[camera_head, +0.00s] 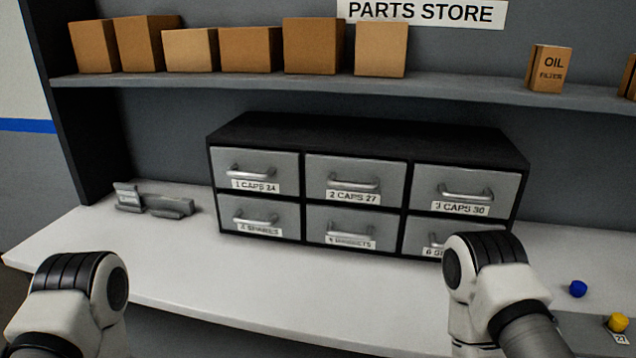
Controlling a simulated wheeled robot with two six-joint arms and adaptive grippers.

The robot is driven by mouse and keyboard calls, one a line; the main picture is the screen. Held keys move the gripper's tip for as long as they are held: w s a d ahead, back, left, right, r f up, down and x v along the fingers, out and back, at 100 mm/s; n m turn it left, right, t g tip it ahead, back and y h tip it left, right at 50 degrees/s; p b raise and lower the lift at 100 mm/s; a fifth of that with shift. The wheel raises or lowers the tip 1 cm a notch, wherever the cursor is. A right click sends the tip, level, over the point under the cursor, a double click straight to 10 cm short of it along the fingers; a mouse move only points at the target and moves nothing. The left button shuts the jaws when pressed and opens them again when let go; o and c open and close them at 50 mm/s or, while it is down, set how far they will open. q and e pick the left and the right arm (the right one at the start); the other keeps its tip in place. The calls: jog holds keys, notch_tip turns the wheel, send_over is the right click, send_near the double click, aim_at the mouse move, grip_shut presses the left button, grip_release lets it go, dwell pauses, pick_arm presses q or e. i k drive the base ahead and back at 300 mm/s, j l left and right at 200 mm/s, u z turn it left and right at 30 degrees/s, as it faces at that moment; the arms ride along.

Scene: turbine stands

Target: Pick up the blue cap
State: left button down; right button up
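The blue cap (578,289) is a small, dark blue, rounded piece. It sits on the white worktop at the right, just behind the grey plate. Nothing covers it. My two arms show at the bottom left and bottom right, but only as white and black links. Neither gripper shows in the head view, so I cannot see its fingers or anything they may hold. The right arm's visible links are to the left of the blue cap, apart from it in the picture.
A yellow cap (619,322) sits on a grey plate (578,330) by a "27" label. A black drawer cabinet (365,134) with closed, labelled drawers stands mid-worktop (290,290). Grey parts (168,206) lie left. Boxes (312,46) and an oil filter box (549,69) stand on the shelf.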

aim_at(578, 288)
jog(key=z, duration=1.65)
